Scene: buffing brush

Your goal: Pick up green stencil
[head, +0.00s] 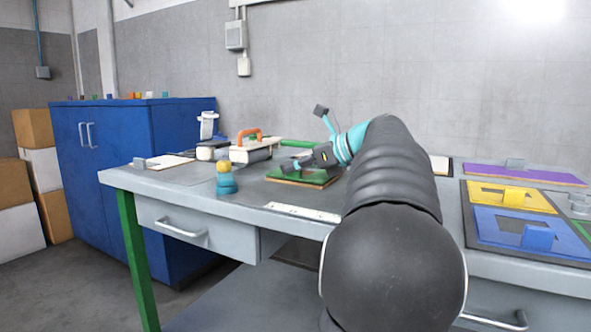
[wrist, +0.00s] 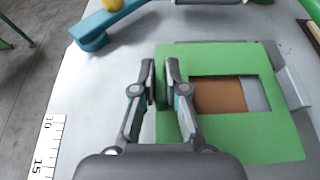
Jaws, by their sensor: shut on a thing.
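The green stencil (wrist: 230,138) is a flat green plate with a rectangular window, in the wrist view right of centre. In the head view the green stencil (head: 315,177) shows low at mid-table beneath my gripper. My gripper (wrist: 163,88) is shut on the stencil's upright green tab near its left edge; the fingers stand on either side of it. In the head view my gripper (head: 290,167) is partly hidden by its own links. A brown board (wrist: 218,97) and some grey show through the window. I cannot tell whether the stencil touches what lies below.
A white ruler (wrist: 46,150) lies left. A teal brush with a yellow knob (head: 223,168) stands left on the grey table (head: 150,182). An orange-handled block (head: 250,150) is behind. Yellow (head: 510,197), blue (head: 505,228) and purple (head: 520,174) stencils lie right.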

